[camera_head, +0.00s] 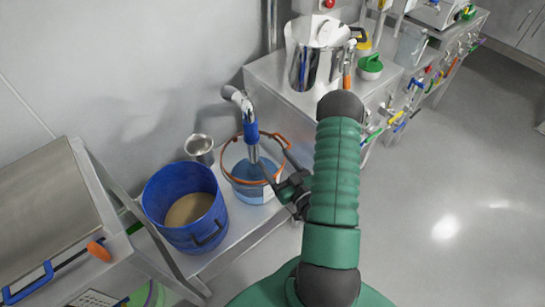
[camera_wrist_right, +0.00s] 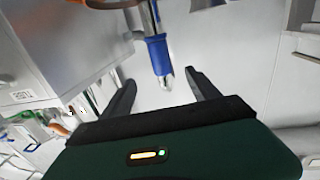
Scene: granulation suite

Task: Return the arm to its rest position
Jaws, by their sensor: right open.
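My right arm (camera_head: 337,180) is green with dark joints and reaches up from the bottom of the head view. Its dark gripper (camera_head: 285,180) is beside the clear container with an orange rim (camera_head: 238,175), which holds blue liquid. In the right wrist view, my right gripper (camera_wrist_right: 162,92) has its two dark fingers spread apart, with nothing held between them. A blue-sleeved metal nozzle (camera_wrist_right: 158,52) shows beyond the fingers; in the head view this nozzle (camera_head: 251,132) points down into the container. The left gripper is not in view.
A blue bucket of tan powder (camera_head: 165,215) and a small metal cup (camera_head: 199,146) stand on the bench left of the container. A steel bench (camera_head: 270,72) with a large steel vessel (camera_head: 317,55) is behind. Open grey floor (camera_head: 450,180) lies to the right.

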